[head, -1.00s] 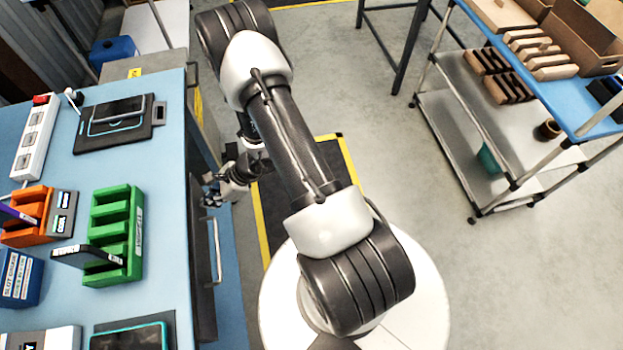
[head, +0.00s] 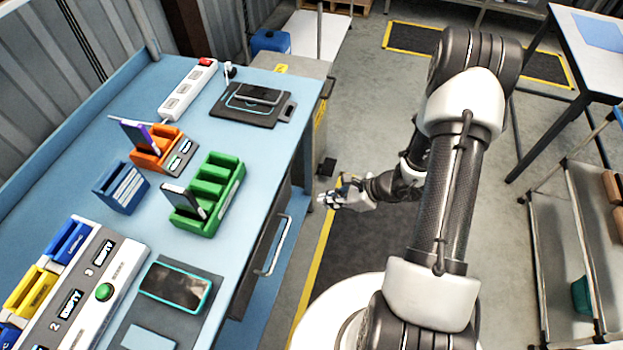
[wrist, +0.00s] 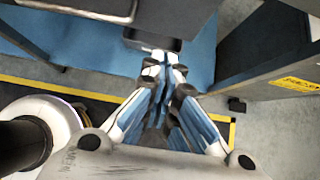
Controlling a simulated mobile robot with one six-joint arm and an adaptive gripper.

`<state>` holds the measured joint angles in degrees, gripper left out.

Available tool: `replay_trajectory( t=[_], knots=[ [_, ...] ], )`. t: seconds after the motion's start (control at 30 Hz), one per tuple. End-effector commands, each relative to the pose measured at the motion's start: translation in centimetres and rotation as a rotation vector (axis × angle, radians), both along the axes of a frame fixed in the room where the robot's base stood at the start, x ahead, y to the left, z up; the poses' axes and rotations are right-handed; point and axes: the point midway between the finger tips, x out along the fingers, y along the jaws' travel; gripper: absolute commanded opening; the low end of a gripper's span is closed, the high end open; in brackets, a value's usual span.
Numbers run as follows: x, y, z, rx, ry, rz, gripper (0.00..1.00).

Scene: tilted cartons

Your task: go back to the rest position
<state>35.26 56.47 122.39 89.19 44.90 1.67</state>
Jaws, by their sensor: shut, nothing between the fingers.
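My gripper (head: 328,200) is off the right edge of the blue bench (head: 75,152), over the floor, at the end of my folded arm. In the wrist view my gripper (wrist: 165,60) points away from the camera with its fingertips together and nothing between them. Below it show the floor and the bench's drawer front with its handle (wrist: 150,42).
On the bench stand a green rack (head: 222,190), an orange holder (head: 165,150), a blue box (head: 121,187), a power strip (head: 188,90) and a phone on a mat (head: 175,286). A shelf cart (head: 560,250) stands at the right. Floor between is open.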

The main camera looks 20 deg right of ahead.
Motion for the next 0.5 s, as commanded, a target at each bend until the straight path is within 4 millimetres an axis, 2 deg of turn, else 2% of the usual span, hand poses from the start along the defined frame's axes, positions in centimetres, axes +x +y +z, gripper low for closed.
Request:
replay_trajectory(
  t=[0.23, 0.3, 0.37, 0.47, 0.5],
  knots=[
    [-0.1, -0.1, 0.1, 0.000, 0.000, 0.001, 0.00],
    [0.1, 0.1, 0.7, -0.007, -0.011, 0.021, 0.00],
    [0.4, 0.4, 1.9, -0.021, -0.035, 0.059, 0.00],
    [0.9, 1.8, 5.6, -0.065, -0.103, 0.188, 0.00],
    [1.0, 2.5, 7.5, -0.090, -0.138, 0.256, 0.00]
  ],
)
